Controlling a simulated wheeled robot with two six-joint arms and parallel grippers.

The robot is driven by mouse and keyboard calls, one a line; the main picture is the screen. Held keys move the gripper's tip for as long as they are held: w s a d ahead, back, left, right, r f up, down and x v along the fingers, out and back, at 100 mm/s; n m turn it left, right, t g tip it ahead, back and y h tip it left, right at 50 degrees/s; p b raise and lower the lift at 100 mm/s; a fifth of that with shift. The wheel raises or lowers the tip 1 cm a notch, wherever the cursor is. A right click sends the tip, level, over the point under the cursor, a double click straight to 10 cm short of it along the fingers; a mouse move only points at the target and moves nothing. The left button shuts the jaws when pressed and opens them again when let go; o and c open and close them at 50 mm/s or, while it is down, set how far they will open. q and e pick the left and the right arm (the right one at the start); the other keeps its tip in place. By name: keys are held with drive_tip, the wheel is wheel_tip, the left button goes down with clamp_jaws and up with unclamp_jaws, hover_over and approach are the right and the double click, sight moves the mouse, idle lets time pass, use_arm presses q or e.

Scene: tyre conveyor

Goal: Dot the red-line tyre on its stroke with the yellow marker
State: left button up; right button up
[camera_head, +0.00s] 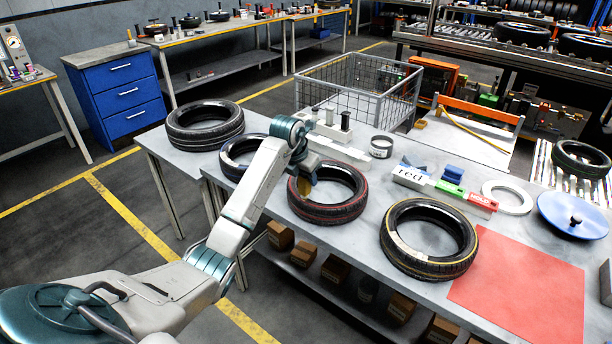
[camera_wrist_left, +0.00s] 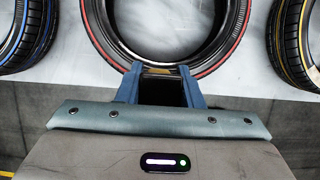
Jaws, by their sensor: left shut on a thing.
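The red-line tyre (camera_head: 328,207) lies flat on the grey table, a thin red line around its sidewall. It also shows in the left wrist view (camera_wrist_left: 215,60), just beyond my fingers. My left gripper (camera_head: 304,172) is over the left part of this tyre's ring. It is shut on the yellow marker (camera_head: 304,186), of which a small yellow part shows below the jaws. In the left wrist view my blue fingers (camera_wrist_left: 160,88) have a dark thing between them. The stroke is not clear to see, and I cannot tell whether the marker touches rubber. My right gripper is not in view.
A yellow-line tyre (camera_head: 429,268) lies to the right, beside a red mat (camera_head: 525,290). A smaller tyre (camera_head: 232,170) and a larger one (camera_head: 205,138) lie to the left. Behind stand a marker holder (camera_head: 335,135), a tape roll (camera_head: 381,147), labelled blocks (camera_head: 445,190) and a wire basket (camera_head: 350,90).

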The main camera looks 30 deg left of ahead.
use_arm(q)
drive_tip(key=shift+f, duration=0.2)
idle(0.5)
drive_tip(key=shift+s+f, duration=0.1)
drive_tip(key=shift+f, duration=0.1)
idle(0.9)
drive_tip(key=shift+r+p, duration=0.45)
drive_tip(key=shift+r, duration=0.45)
drive_tip(key=shift+r+p, duration=1.7)
drive_tip(key=shift+r, duration=1.05)
drive_tip(key=shift+f, duration=0.1)
